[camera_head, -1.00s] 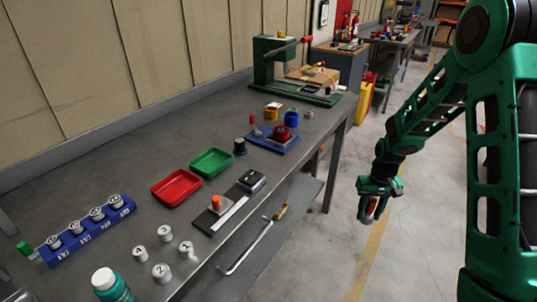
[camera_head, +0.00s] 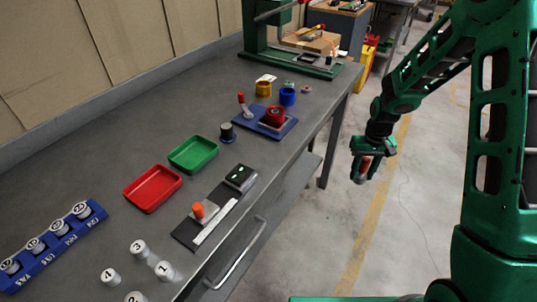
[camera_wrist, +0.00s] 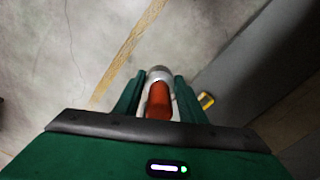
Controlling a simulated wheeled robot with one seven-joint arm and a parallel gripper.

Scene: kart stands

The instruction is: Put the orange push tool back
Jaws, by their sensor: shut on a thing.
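My gripper (camera_head: 366,160) hangs over the floor, to the right of the workbench and clear of it. It is shut on the orange push tool (camera_head: 364,164). In the wrist view the tool's orange cylinder (camera_wrist: 159,99) with a grey-white end sits between the two green fingers of the gripper (camera_wrist: 160,88). The tool's near part is hidden by the gripper body. On the bench (camera_head: 85,185), a separate orange knob (camera_head: 198,209) sits on a black base with a silver plate. A blue base (camera_head: 262,122) carries a red round part and an upright red-tipped handle.
A red tray (camera_head: 152,188), a green tray (camera_head: 193,154), a blue rack (camera_head: 50,250) and several numbered weights (camera_head: 138,248) are on the bench. A green press (camera_head: 300,55) stands at its far end. A metal bar (camera_head: 240,255) sticks out from the front edge. The floor near the gripper is clear.

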